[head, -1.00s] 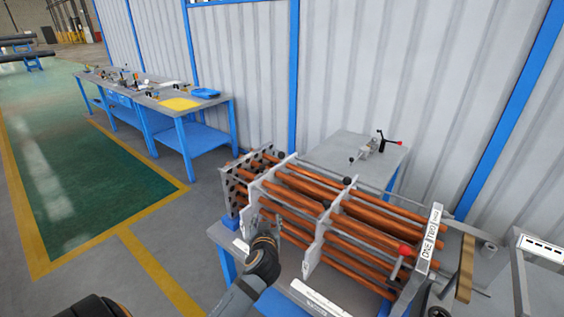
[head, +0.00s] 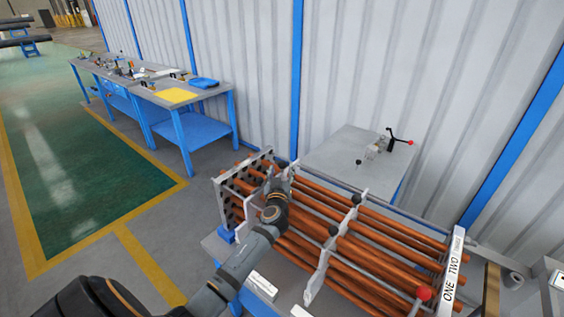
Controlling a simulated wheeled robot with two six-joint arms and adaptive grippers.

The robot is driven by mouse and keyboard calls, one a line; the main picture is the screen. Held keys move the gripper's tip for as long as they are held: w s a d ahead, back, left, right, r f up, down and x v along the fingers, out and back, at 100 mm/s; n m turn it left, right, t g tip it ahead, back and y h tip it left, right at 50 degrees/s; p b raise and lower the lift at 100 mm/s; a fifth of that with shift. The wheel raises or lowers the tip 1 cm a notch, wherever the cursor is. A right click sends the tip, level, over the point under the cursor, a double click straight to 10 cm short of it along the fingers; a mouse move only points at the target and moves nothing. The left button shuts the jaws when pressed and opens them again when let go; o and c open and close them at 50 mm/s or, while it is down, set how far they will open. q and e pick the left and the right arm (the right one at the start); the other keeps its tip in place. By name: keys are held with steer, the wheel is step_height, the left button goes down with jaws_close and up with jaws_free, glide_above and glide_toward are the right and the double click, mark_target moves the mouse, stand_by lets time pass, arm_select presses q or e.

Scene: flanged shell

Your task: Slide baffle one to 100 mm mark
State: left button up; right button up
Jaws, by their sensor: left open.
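The copper tube bundle (head: 390,249) lies on the bench in front of me. Baffle one (head: 252,207), a pale upright plate, crosses the tubes near the left end and is partly hidden by my left arm. My left gripper (head: 285,178) is open at this plate's upper part; whether a finger touches it I cannot tell. Baffle two (head: 322,262) stands further right, apart from the gripper. The label plate reading ONE and TWO (head: 453,268) is at the right end. I cannot read a 100 mm mark. My right gripper is out of view.
A perforated end plate (head: 228,204) stands close left of baffle one. A red-knobbed handle (head: 424,293) rises at the lower right. A grey side table (head: 335,155) with a clamp stands behind, and a blue workbench (head: 190,130) further left.

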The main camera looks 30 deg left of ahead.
mark_target(282, 168)
arm_select(q)
steer(key=x, duration=0.2)
steer(key=shift+w+a+r, duration=0.1)
steer(key=shift+w+r, duration=0.1)
steer(key=shift+w, duration=0.1)
steer(key=shift+w+a, duration=0.1)
steer(key=shift+w, duration=0.1)
steer(key=shift+w+a+f, duration=0.1)
steer(key=shift+w+a, duration=0.05)
steer(key=shift+c, duration=0.4)
steer(key=c, duration=0.5)
jaws_close()
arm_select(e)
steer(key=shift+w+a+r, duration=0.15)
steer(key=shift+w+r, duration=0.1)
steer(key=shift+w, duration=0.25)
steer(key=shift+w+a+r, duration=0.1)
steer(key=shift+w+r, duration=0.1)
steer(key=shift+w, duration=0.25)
